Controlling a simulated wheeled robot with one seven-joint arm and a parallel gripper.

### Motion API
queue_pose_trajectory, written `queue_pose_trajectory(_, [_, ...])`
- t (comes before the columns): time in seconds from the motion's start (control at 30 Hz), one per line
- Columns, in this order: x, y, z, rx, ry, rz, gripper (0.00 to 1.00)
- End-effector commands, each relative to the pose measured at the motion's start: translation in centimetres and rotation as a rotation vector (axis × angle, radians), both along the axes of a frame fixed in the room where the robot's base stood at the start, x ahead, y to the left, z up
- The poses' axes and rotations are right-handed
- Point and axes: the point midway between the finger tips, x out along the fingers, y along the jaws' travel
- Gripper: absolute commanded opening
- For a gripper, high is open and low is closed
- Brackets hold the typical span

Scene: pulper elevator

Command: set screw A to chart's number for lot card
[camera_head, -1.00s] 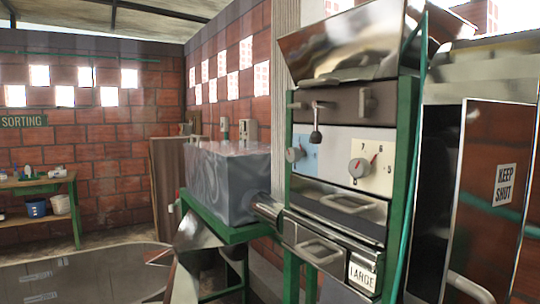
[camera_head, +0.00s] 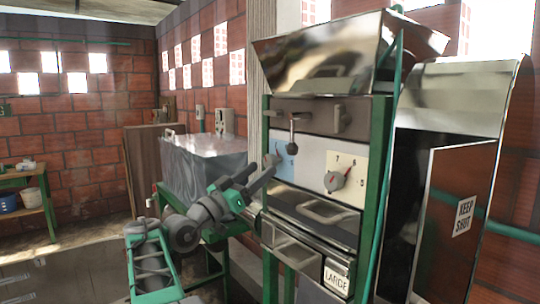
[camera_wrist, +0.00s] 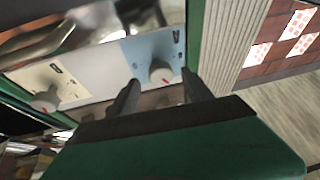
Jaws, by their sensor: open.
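Two grey dial knobs sit on the machine's front panel. One is on a blue plate, at the left in the head view, where my gripper (camera_head: 268,166) partly hides that plate. The wrist view shows this blue-plate knob (camera_wrist: 161,73) with a red pointer mark. The other knob (camera_head: 335,181) is on a cream plate with numbers, including 7 and 6; it also shows in the wrist view (camera_wrist: 45,101). My gripper is open and empty, its fingers (camera_wrist: 160,98) apart and pointing toward the blue-plate knob. I cannot tell which knob is screw A. No chart or lot card is recognisable.
A shiny hopper (camera_head: 320,55) tops the machine, with a small lever (camera_head: 292,135) below it. A drawer marked LARGE (camera_head: 337,278) is beneath. A KEEP SHUT door (camera_head: 455,220) stands at right. A grey tank (camera_head: 205,165) is behind my arm.

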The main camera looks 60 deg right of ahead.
Motion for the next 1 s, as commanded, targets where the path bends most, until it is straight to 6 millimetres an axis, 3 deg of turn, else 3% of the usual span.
queue_pose_trajectory(0.03, [-0.5,-1.0,0.9,0.001,0.000,-0.004,0.59])
queue_pose_trajectory(0.23, [-1.4,-3.7,1.9,0.001,0.000,0.001,0.59])
queue_pose_trajectory(0.57, [-1.5,-4.3,1.9,0.002,-0.001,0.003,0.58])
queue_pose_trajectory(1.0, [-1.5,-4.3,1.9,0.002,-0.001,0.004,0.22])
